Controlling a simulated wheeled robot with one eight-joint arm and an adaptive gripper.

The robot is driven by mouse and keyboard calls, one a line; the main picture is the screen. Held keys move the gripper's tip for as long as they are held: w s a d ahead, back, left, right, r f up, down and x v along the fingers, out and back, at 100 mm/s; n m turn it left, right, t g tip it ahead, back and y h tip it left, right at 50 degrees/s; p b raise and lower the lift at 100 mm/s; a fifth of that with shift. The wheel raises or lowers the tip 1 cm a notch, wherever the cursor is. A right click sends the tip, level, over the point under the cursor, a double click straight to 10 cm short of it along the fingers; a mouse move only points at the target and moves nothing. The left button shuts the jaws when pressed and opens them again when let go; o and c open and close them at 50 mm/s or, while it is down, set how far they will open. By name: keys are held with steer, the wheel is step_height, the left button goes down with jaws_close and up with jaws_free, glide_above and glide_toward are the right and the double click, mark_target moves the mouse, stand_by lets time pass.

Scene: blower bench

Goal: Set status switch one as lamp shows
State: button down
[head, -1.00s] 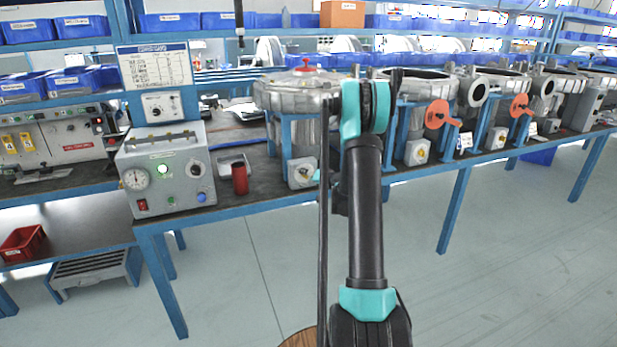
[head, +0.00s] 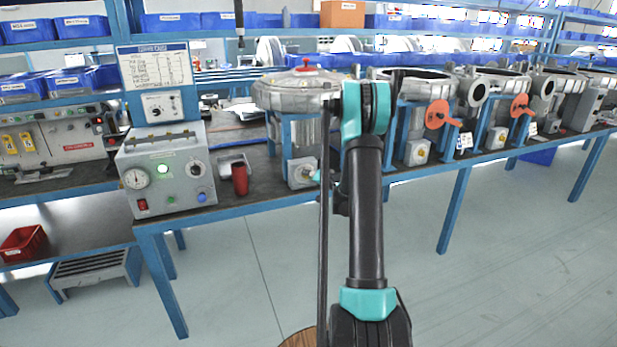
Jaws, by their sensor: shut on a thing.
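Status switch one (head: 302,173) is a small knob on a grey box under the nearest blower (head: 290,95), on the bench. My gripper (head: 315,175) is mostly hidden behind my arm; only a small teal part shows, right beside the switch. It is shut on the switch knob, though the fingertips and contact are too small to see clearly. The knob's exact angle cannot be read.
A red cylinder (head: 240,180) stands between the test box and the first blower. More blowers with orange handwheels (head: 437,114) and similar switch boxes (head: 417,152) line the bench to the right. The floor in front is clear.

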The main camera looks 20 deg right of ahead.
steer(key=m, duration=0.1)
steer(key=m+y, duration=0.1)
steer(key=m, duration=0.1)
steer(key=m+y, duration=0.1)
steer(key=m, duration=0.1)
steer(key=shift+d+f+t, duration=0.2)
steer(key=shift+f+t, duration=0.05)
steer(key=shift+t, duration=0.15)
stand_by(0.3)
steer(key=c, duration=1.2)
jaws_free()
steer(key=v, duration=1.2)
steer(key=shift+f, duration=0.2)
steer(key=shift+d, duration=0.1)
